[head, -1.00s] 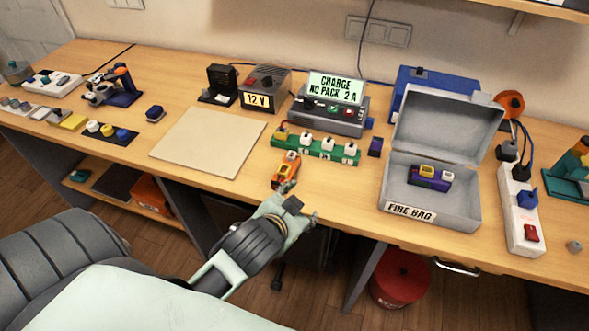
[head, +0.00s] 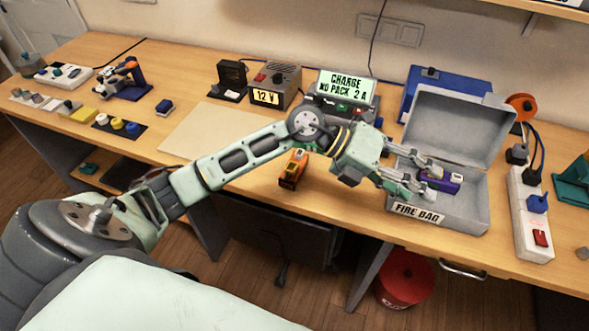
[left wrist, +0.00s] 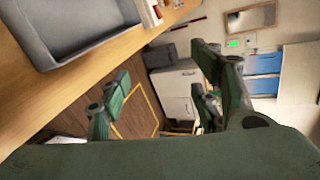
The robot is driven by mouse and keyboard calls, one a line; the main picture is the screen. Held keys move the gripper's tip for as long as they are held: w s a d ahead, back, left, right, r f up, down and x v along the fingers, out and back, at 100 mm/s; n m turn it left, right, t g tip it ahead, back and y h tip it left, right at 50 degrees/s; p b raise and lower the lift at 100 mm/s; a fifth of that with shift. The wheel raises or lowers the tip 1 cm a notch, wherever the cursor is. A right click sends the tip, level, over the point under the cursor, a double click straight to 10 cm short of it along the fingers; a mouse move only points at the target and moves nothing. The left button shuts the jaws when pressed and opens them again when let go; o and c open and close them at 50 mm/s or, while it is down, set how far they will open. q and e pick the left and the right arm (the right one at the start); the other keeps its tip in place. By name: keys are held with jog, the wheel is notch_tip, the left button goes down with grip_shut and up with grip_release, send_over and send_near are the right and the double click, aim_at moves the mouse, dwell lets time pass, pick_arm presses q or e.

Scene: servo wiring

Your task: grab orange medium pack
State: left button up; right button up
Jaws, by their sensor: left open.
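The orange pack (head: 293,169) lies on the table in front of the charger, just left of and below my left wrist in the head view. My left gripper (head: 430,181) is open. Its fingers point right, over the front left of the grey fire bag box, away from the orange pack. A purple pack (head: 441,181) lies in the box beside the fingertips; I cannot tell if they touch it. In the left wrist view, the open fingers (left wrist: 160,95) show with nothing between them, and the orange pack is not visible. My right gripper is not in view.
The fire bag box (head: 468,212) stands with its lid raised. The charger (head: 345,85) reads "CHARGE NO PACK 2 A". My arm hides most of the green connector board. A power strip (head: 530,205) stands right of the box. A beige mat (head: 205,140) lies clear at left.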

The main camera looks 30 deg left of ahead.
pick_arm(q)
jog(key=w+a+f+g+y, duration=0.15)
jog(key=a+f+y, duration=0.45)
jog(key=a, duration=0.6)
jog(key=n+g+y, duration=0.2)
jog(key=y, duration=0.5)
send_over(294, 162)
jog(key=shift+s+a, duration=0.1)
jog(key=shift+s, duration=0.1)
jog(key=shift+s+a+f, duration=0.1)
jog(key=shift+a, duration=0.2)
jog(key=f+p, duration=0.1)
jog(key=f, duration=0.1)
jog(key=f+p, duration=0.1)
jog(key=f, duration=0.1)
jog(key=d+f+p, duration=0.1)
jog(key=f, duration=0.1)
jog(key=shift+w+f, duration=0.15)
jog(key=shift+w, duration=0.1)
jog(key=shift+f, duration=0.6)
jog(key=shift+w+r, duration=0.1)
grip_shut()
